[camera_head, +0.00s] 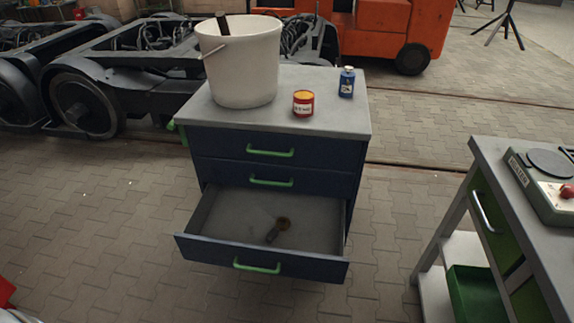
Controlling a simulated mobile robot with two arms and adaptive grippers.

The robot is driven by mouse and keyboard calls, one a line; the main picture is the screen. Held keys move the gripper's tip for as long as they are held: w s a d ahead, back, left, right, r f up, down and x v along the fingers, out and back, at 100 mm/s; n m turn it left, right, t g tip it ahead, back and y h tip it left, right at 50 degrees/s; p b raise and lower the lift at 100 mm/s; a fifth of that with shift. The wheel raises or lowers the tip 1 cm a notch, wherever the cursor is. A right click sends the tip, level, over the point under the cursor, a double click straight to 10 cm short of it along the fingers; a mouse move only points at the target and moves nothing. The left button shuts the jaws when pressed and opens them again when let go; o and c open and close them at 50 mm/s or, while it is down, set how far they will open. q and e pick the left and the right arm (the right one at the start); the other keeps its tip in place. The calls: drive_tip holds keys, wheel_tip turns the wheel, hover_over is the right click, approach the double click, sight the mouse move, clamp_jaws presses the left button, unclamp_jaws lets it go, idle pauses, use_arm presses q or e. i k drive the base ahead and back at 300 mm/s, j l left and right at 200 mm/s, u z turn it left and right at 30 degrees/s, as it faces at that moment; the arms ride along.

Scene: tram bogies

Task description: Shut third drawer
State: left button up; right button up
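A dark blue drawer cabinet (352,118) with a grey top stands in the middle of the view. Its third drawer (260,262), counted from the top, is pulled far out and has a green handle (257,266). A small brown tool (278,230) lies inside on the drawer's grey floor. The top drawer (220,142) and the second drawer (222,171) are shut, each with a green handle. Neither of my grippers shows in the head view.
A white bucket (240,65), a red tin (303,104) and a blue bottle (346,82) stand on the cabinet. A workbench (487,150) is at the right. Dark bogies (130,70) and an orange vehicle (385,22) are behind. The paved floor before the drawer looks clear.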

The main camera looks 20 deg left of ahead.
sight(228, 226)
drive_tip(key=j+u, duration=0.1)
drive_tip(key=u, duration=0.35)
drive_tip(key=i+j+u, duration=0.1)
drive_tip(key=u, duration=0.3)
drive_tip(key=i+l+u, duration=0.1)
drive_tip(key=i+l, duration=0.05)
